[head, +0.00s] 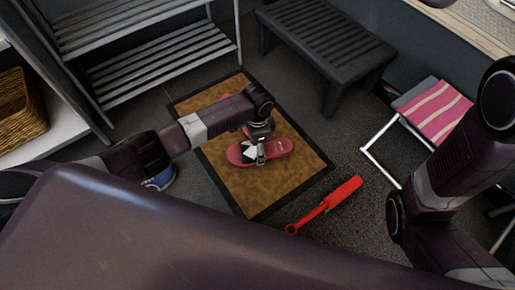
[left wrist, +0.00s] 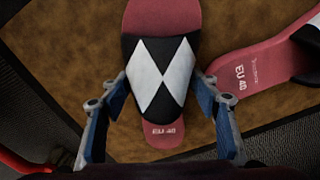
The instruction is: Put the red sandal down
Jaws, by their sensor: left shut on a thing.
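A red sandal (head: 280,147) with a black strap and white diamonds is over the brown, black-edged mat (head: 250,195). My left gripper (head: 260,155) is shut on it, and in the left wrist view its blue fingers stand on both sides of the strap of the sandal (left wrist: 164,132). I cannot tell whether the sole touches the mat. A second red sandal (left wrist: 262,72) lies on the mat beside it; my left arm mostly hides it in the head view. My right arm is at the right, but its gripper is out of view.
A red tool (head: 330,202) lies on the dark floor right of the mat. A dark slatted bench (head: 325,40) and a pink-striped stool (head: 435,108) stand at the back right. A slatted rack (head: 160,65) and a wicker basket (head: 18,110) are at the left.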

